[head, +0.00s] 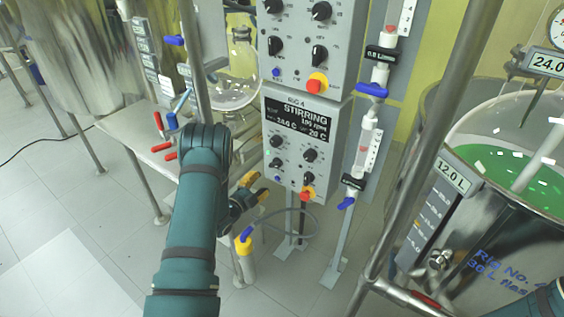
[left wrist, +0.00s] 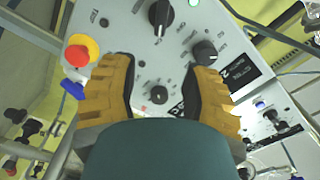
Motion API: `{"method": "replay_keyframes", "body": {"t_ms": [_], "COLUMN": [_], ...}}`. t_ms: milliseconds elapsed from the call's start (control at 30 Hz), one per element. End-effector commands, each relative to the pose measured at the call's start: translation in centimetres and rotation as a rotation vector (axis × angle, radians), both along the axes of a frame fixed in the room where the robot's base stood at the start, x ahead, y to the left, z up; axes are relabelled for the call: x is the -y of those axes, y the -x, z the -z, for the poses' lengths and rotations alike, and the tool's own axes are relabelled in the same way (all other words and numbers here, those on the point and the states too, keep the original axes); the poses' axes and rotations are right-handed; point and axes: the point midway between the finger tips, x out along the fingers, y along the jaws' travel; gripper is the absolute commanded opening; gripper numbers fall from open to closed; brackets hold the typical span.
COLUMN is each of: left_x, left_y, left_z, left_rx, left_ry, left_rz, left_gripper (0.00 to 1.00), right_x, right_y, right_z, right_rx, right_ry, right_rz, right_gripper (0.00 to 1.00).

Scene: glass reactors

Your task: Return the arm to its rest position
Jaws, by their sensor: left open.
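My left arm comes up from the bottom of the head view, and its left gripper (head: 256,188) with yellow fingertips is beside the lower grey control box (head: 303,150). In the left wrist view the left gripper (left wrist: 160,92) has its two ribbed yellow fingers wide apart, with nothing between them. Behind them is a grey panel with black knobs (left wrist: 161,14) and a red-and-yellow button (left wrist: 80,52). I cannot tell the exact gap between fingers and panel.
A steel vessel (head: 490,245) with green liquid (head: 500,165) stands at the right, behind a metal post (head: 430,130). A bench (head: 150,135) with red-handled tools is at the left. A yellow cylinder (head: 244,262) stands below the gripper. The tiled floor (head: 90,210) at the left is mostly clear.

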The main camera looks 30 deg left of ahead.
Motion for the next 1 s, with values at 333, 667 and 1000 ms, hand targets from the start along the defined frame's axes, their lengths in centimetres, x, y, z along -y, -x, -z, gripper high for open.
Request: {"method": "replay_keyframes", "body": {"t_ms": [333, 667, 1000], "left_x": [2.2, 18.7, 30.9], "left_y": [-0.2, 7.3, 21.0], "left_z": [1.3, 8.2, 8.0], "left_rx": [-0.102, -0.795, -1.368], "left_ry": [0.131, 0.853, 1.17], "left_rz": [-0.043, -0.316, -0.617], "left_gripper": [0.47, 0.47, 0.47], "right_x": [0.0, 0.0, 0.0], "right_y": [0.0, 0.0, 0.0], "right_z": [0.0, 0.0, 0.0], "right_rx": [0.0, 0.0, 0.0], "right_ry": [0.0, 0.0, 0.0], "right_rz": [0.0, 0.0, 0.0], "right_gripper": [0.84, 0.84, 0.84]}}
